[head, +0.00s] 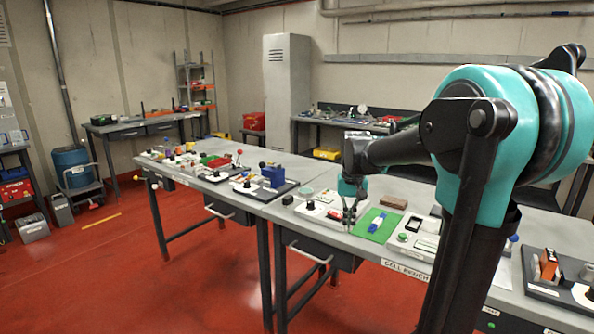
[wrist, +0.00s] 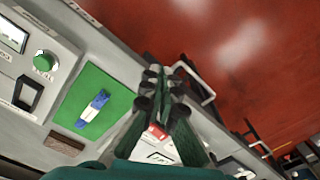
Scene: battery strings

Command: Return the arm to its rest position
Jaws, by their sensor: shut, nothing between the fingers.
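My arm (head: 480,150), teal and black, reaches from the right of the head view out over the grey bench (head: 418,203). My gripper (head: 349,218) points down at the bench's front part, beside a white panel (head: 322,209) with red and dark parts. In the wrist view my gripper (wrist: 158,88) has its fingers together with nothing seen between them. They partly hide the white panel with a red part (wrist: 160,150). A green mat (head: 389,231) with a blue and white piece (head: 376,223) lies to the right of the gripper in the head view.
A white unit (head: 425,225) with a green button (wrist: 43,63) stands beside the mat. A brown block (head: 394,202) lies behind the mat. A second bench with a blue block (head: 273,175) and red items adjoins at left. The red floor (head: 200,280) in front is clear.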

